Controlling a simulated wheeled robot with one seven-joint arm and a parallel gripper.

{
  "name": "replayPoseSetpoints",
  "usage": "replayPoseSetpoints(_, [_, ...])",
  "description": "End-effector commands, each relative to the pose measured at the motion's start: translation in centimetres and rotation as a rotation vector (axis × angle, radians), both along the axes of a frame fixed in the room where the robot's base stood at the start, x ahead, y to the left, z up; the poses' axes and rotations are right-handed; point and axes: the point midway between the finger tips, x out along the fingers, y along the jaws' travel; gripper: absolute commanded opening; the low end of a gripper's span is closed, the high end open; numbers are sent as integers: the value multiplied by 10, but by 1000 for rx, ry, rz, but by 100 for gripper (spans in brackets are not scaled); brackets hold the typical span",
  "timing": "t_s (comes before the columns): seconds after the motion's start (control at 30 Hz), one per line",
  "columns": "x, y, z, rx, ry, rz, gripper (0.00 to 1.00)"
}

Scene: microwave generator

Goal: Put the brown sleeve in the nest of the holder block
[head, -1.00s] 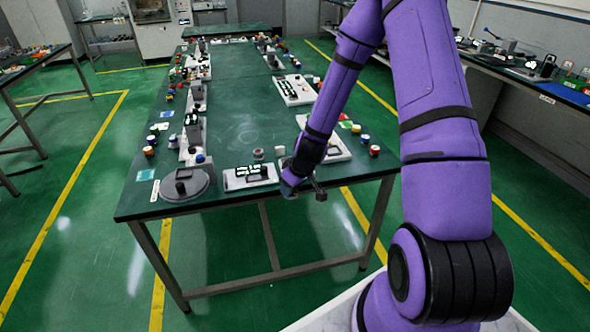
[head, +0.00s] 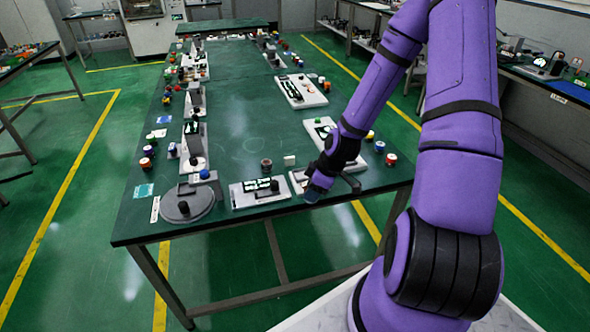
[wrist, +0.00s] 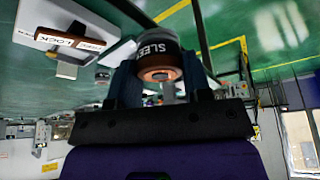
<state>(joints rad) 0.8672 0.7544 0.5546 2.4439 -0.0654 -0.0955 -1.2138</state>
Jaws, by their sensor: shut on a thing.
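My gripper (wrist: 161,78) is shut on the brown sleeve (wrist: 160,58), seen between the two dark fingers in the wrist view. In the head view my gripper (head: 318,190) is by the near table edge, and the held sleeve cannot be made out there.
On the green table (head: 240,130), a dark brown cylinder (head: 266,165) and a white cube (head: 289,160) stand left of my gripper. A grey panel (head: 256,192) and a round grey base (head: 187,205) sit along the near edge. The table's middle is clear.

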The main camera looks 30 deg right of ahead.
Motion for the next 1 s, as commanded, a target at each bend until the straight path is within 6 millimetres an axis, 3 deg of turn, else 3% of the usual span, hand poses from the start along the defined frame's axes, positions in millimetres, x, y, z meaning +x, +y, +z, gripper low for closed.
replayPoseSetpoints(0.17, [15, -8, -2, -1, -4, 7, 16])
replayPoseSetpoints(0.7, [124, -58, -13, 1, -2, 6, 16])
replayPoseSetpoints(1.0, [144, -68, -18, 0, 0, 7, 16])
